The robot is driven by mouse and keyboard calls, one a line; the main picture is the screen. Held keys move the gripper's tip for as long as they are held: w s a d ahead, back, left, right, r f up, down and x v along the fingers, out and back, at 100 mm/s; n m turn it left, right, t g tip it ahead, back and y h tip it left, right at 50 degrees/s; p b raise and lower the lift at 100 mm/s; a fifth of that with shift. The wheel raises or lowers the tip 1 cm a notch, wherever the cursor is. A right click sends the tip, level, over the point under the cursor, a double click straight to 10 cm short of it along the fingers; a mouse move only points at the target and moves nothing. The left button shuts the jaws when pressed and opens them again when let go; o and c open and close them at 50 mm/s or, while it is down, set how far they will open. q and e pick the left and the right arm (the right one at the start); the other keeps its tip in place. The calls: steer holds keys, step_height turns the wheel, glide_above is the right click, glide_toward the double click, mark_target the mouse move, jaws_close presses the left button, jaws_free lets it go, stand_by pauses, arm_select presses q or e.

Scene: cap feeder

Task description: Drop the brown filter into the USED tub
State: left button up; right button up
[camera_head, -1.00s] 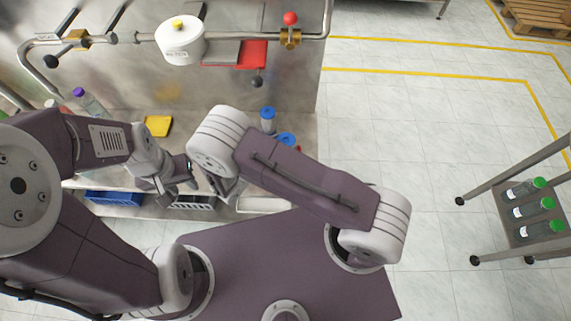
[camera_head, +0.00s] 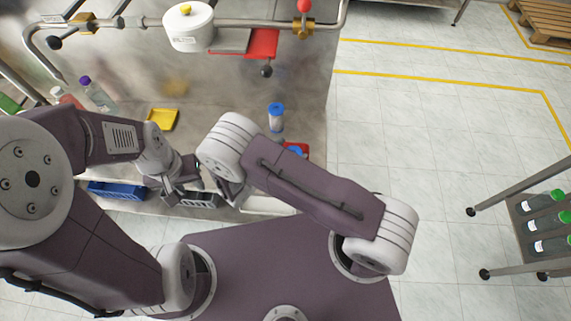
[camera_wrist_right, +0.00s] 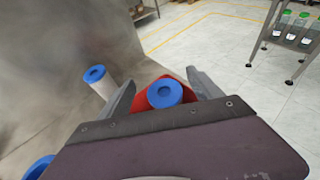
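No brown filter shows clearly in either view. A red container (camera_head: 301,147), with no readable label, is partly hidden behind my right arm; it also shows in the right wrist view (camera_wrist_right: 144,102), with a blue-ended filter (camera_wrist_right: 165,93) at it. A white filter with a blue end (camera_head: 276,117) stands beside it, also seen in the right wrist view (camera_wrist_right: 97,77). My right gripper (camera_wrist_right: 161,77) has its fingers apart, with the red container beyond them; I see nothing held. My left gripper (camera_head: 180,190) is low over the bench front; its fingers are unclear.
A white lidded housing (camera_head: 188,30) sits on the pipework with a red-knobbed valve (camera_head: 304,22). A yellow tray (camera_head: 162,119), a blue bin (camera_head: 117,190), a grey basket (camera_head: 200,199) and a purple-capped bottle (camera_head: 97,96) are at the bench. A bottle rack (camera_head: 520,207) stands right.

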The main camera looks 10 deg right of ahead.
steer(key=shift+a, duration=0.25)
steer(key=p+v, duration=0.1)
steer(key=v, duration=0.7)
steer(key=shift+s+a+r+p, duration=0.2)
steer(key=shift+s+a+p, duration=0.05)
steer(key=shift+p, duration=0.1)
